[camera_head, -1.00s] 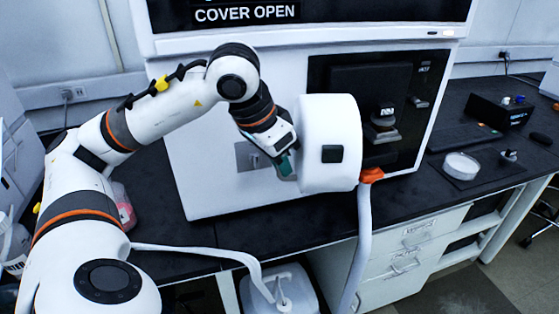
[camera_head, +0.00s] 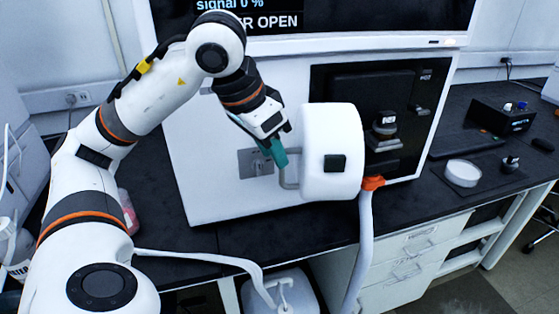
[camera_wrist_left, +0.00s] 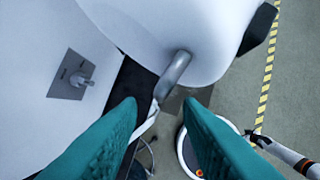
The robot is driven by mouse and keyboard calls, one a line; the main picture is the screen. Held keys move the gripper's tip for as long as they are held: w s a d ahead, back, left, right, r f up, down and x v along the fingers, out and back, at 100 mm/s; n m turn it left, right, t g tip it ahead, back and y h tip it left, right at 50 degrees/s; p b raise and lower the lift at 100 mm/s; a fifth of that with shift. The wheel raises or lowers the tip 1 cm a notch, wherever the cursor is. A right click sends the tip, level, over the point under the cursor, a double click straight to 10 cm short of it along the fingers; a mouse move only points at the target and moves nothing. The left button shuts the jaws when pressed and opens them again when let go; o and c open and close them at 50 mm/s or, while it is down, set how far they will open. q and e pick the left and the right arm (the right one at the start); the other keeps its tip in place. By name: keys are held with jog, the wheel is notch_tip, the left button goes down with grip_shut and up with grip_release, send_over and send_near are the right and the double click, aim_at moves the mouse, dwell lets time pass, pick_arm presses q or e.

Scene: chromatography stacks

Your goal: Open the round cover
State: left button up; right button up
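The round cover (camera_head: 331,152) is a thick white drum with a dark square block on its side. It is swung out in front of the white instrument (camera_head: 215,140), left of the dark recessed panel. A grey bar handle (camera_head: 287,172) sticks out of its left face and shows in the left wrist view (camera_wrist_left: 173,75). My left gripper (camera_head: 278,153) is just left of the cover, by the handle. In the left wrist view its teal fingers (camera_wrist_left: 160,105) are spread, with the handle ahead of the gap, not clamped. My right gripper is not in view.
The screen (camera_head: 350,14) above reads "ER OPEN", partly cut off, and "signal 0 %". An orange fitting (camera_head: 372,183) with a pale hose sits under the cover. A white dish (camera_head: 462,172) and a black box (camera_head: 500,115) stand on the bench at right.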

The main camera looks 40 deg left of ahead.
pick_arm(q)
jog(key=p+v, duration=0.1)
jog(key=v, duration=0.5)
dwell(0.4)
